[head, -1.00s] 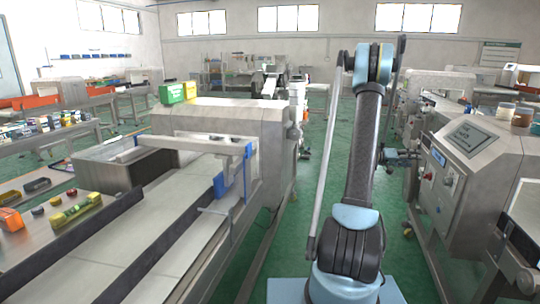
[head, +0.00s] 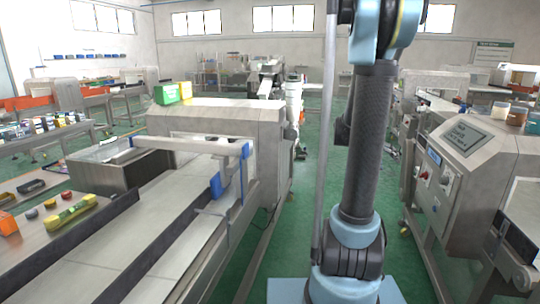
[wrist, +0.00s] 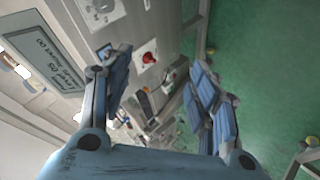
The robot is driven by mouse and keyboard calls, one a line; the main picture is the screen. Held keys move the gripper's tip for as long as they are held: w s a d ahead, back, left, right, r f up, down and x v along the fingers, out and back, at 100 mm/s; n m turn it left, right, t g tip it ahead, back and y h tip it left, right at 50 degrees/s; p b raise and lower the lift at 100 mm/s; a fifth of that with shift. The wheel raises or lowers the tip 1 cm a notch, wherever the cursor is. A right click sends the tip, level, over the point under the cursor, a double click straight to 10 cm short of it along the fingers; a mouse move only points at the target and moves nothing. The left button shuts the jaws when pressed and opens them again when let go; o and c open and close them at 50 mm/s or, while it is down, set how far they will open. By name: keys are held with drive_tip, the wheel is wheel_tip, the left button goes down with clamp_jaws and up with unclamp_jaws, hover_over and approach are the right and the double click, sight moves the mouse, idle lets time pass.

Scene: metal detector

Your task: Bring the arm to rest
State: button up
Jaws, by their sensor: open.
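My arm (head: 370,150) stands upright right of the middle in the head view, with its elbow at the top edge. My gripper is hidden behind the arm there or too unclear to pick out. In the wrist view, my gripper (wrist: 160,75) is open, with its two blue-padded fingers spread wide and nothing between them. Beyond the fingers are the machine's control panel (wrist: 135,30) with a red knob and the green floor (wrist: 265,60).
A grey control console (head: 465,160) stands close to the right of my arm, with jars (head: 516,117) on top.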

drive_tip(key=s+a+f+n+y, duration=0.1)
drive_tip(key=s+a+f+y, duration=0.2)
drive_tip(key=s+a, duration=0.5)
drive_tip(key=s+a+f+n+y, duration=0.2)
drive_tip(key=s+a+f+y, duration=0.1)
drive_tip(key=s+a, duration=0.6)
drive_tip(key=s+a+f+n+y, duration=0.2)
drive_tip(key=s+a+f+y, duration=0.2)
drive_tip(key=s+a, duration=0.5)
drive_tip(key=shift+s+a, duration=0.2)
drive_tip(key=shift+a, duration=0.25)
